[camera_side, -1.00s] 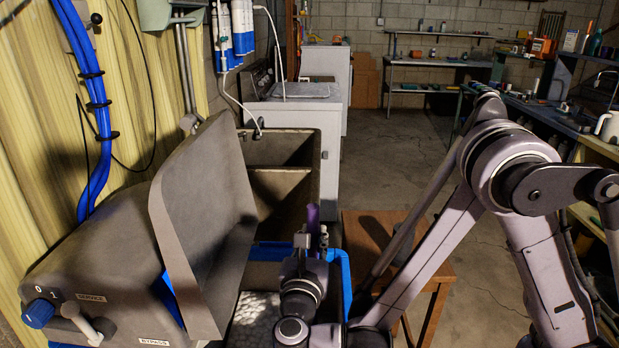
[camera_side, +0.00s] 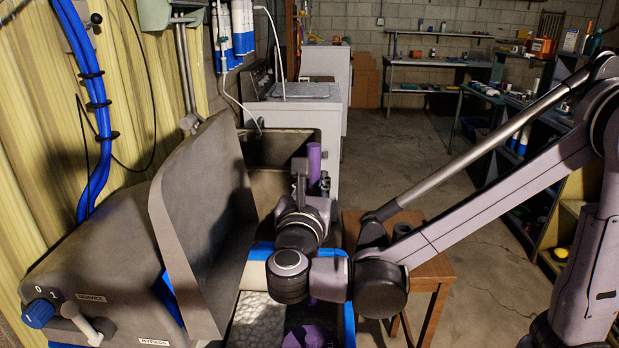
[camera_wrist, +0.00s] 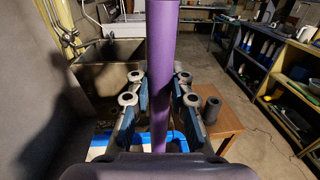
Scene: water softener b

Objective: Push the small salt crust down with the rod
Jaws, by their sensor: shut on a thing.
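A purple rod (camera_side: 314,163) stands upright in my gripper (camera_side: 312,190). The wrist view shows the rod (camera_wrist: 159,70) between the two blue-padded fingers of my gripper (camera_wrist: 159,105), which are shut on it. My wrist hides part of the rod in the side view. White lumpy salt (camera_side: 257,318) lies in the blue-rimmed tank (camera_side: 348,322) below. A wider purple shape (camera_side: 309,336) shows low in the tank, right of the salt; I cannot tell whether it is the rod's foot or a separate thing. I cannot make out the small salt crust.
The raised grey lid (camera_side: 205,230) stands close to the left of my gripper. A wooden stool (camera_side: 432,280) is at the right, with a dark grey cup (camera_wrist: 211,108) on it in the wrist view. A utility sink (camera_side: 280,148) is behind. The floor beyond the stool is clear.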

